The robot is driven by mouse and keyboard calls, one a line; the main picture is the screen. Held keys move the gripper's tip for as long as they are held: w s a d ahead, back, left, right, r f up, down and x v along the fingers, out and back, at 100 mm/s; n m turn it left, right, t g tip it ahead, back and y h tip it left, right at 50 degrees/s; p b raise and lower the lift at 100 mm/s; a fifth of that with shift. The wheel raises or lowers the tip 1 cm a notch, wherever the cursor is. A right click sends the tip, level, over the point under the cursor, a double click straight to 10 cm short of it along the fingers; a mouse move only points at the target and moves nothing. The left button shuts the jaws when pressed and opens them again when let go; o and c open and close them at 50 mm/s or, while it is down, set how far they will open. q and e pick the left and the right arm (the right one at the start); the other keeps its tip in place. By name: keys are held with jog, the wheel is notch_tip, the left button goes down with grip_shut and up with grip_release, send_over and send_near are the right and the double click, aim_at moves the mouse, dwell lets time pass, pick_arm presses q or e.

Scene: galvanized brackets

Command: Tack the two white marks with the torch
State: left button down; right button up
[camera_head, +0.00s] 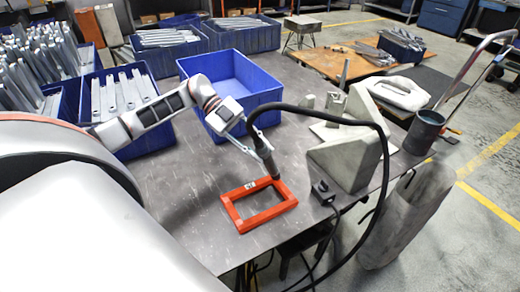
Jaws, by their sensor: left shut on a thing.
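An orange-red rectangular frame (231,210) lies flat on the grey metal table. A small white patch with dark lettering (251,184) shows on its far bar. I cannot make out two separate white marks. My left gripper (250,146) is shut on the dark torch (264,154), which points down with a thick black cable looping off to the right. The torch's lower end is at the frame's far right corner; I cannot tell whether it touches. My right gripper is not in view.
An empty blue bin (266,90) stands behind the frame, with bins of galvanized brackets (125,97) at left. A grey block-like fixture (345,160) stands right of the torch, and a dark cup (424,132) beyond it. The table (180,193) is clear left of the frame.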

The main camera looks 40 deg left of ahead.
pick_arm(q)
jog(key=shift+r+p, duration=2.25)
jog(key=shift+r, duration=0.85)
jog(key=shift+f, duration=0.1)
